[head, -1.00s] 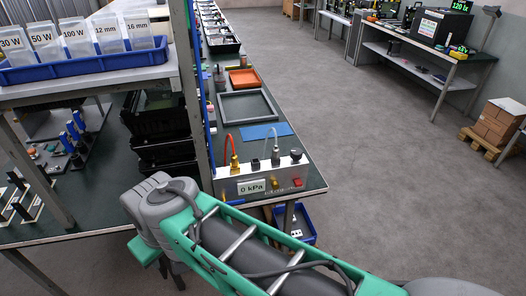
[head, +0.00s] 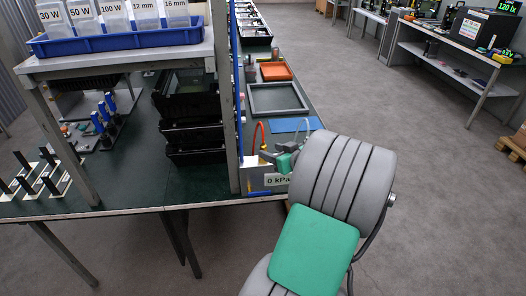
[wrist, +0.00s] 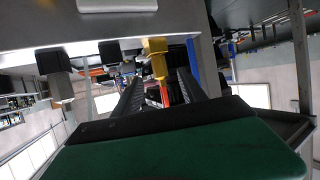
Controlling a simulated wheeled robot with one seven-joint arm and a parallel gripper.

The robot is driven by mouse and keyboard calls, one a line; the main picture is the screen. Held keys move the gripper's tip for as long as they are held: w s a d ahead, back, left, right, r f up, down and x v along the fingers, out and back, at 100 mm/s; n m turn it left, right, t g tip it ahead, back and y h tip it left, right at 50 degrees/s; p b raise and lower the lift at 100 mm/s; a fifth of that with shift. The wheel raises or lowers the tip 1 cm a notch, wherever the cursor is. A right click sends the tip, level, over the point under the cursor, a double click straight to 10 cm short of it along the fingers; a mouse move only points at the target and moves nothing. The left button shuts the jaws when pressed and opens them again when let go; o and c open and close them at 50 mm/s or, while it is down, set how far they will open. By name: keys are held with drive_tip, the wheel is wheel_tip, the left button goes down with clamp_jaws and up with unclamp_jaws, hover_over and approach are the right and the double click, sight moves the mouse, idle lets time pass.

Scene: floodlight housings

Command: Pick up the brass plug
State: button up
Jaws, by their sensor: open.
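The brass plug (wrist: 155,58) stands on the grey pressure box (wrist: 75,32), with an orange-red hose running from its end. In the wrist view the picture is turned over, so the box is at the top and the plug points down. My gripper (wrist: 162,80) is open, its two dark ribbed fingers on either side of the plug. I cannot tell whether they touch it. In the head view my gripper (head: 272,157) is at the box's top, by the plug (head: 263,150), which is partly hidden. My arm covers the right part of the box.
Two dark fittings (wrist: 55,75) (wrist: 110,52) stand on the box beside the plug. A blue mat (head: 290,125), a grey tray (head: 277,98) and an orange tray (head: 275,71) lie behind it. A shelf post (head: 232,150) and stacked black crates (head: 190,130) stand to the left.

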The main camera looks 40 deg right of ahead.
sight(266, 148)
drive_tip(key=p+x, duration=0.1)
drive_tip(key=x, duration=0.4)
drive_tip(key=shift+w+d+f, duration=0.1)
drive_tip(key=shift+w, duration=0.3)
clamp_jaws()
